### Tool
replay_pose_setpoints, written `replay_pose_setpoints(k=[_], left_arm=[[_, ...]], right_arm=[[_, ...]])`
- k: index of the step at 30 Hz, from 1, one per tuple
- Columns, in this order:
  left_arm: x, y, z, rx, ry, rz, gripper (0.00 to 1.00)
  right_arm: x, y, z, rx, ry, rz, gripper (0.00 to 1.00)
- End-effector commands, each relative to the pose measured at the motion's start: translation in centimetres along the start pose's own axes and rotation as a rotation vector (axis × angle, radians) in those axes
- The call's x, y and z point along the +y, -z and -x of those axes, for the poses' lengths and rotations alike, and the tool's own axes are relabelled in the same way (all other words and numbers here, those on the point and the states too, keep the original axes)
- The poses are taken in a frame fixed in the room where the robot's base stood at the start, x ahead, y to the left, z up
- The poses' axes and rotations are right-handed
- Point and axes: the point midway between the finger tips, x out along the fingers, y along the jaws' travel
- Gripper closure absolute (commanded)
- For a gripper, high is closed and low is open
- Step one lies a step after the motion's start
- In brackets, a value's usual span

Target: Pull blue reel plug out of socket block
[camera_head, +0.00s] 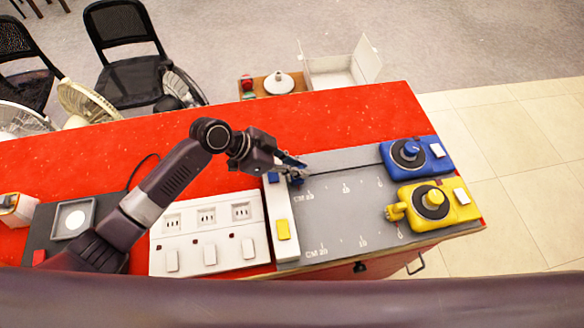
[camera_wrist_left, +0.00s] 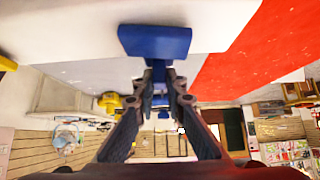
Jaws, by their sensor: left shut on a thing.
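The blue reel (camera_head: 408,153) sits at the far right corner of the grey board. The white socket block (camera_head: 278,210) is a narrow strip along the board's left edge, with a blue part (camera_head: 272,177) at its far end and a yellow part (camera_head: 283,229) nearer. My left gripper (camera_head: 297,170) is just right of the blue part, shut on the blue plug (camera_wrist_left: 158,80). In the left wrist view a wide blue piece (camera_wrist_left: 155,41) lies directly beyond the fingertips, against a white surface. Whether the plug is seated is hidden. My right gripper is not in view.
A yellow reel (camera_head: 433,202) with a yellow plug (camera_head: 395,212) sits at the board's near right. A white panel (camera_head: 208,241) with outlets and switches lies left of the socket block. The grey board's (camera_head: 345,215) middle is clear. An open white box (camera_head: 340,72) stands beyond the red table.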

Motion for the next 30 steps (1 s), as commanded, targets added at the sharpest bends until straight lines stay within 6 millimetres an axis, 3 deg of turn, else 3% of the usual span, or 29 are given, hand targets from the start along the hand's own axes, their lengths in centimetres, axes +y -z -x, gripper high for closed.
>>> replay_pose_setpoints(k=[3,11,12,17,26,30], left_arm=[[0.0,1.6,-1.4,0.006,0.0,-0.004,1.0],[0.0,1.7,-1.5,0.004,0.001,-0.001,1.0],[0.0,1.7,-1.5,0.004,0.001,-0.001,0.88],[0.0,1.7,-1.5,0.004,0.001,-0.001,0.71],[0.0,1.7,-1.4,0.003,0.001,-0.001,0.71],[-0.1,1.6,0.0,0.001,0.002,-0.001,0.71]], right_arm=[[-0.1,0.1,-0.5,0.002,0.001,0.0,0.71],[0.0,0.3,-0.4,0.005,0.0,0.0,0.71],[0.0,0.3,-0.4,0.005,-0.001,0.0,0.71],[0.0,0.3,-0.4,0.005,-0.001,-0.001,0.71],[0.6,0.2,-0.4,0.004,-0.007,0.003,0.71],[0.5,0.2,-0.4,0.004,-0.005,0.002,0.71]])
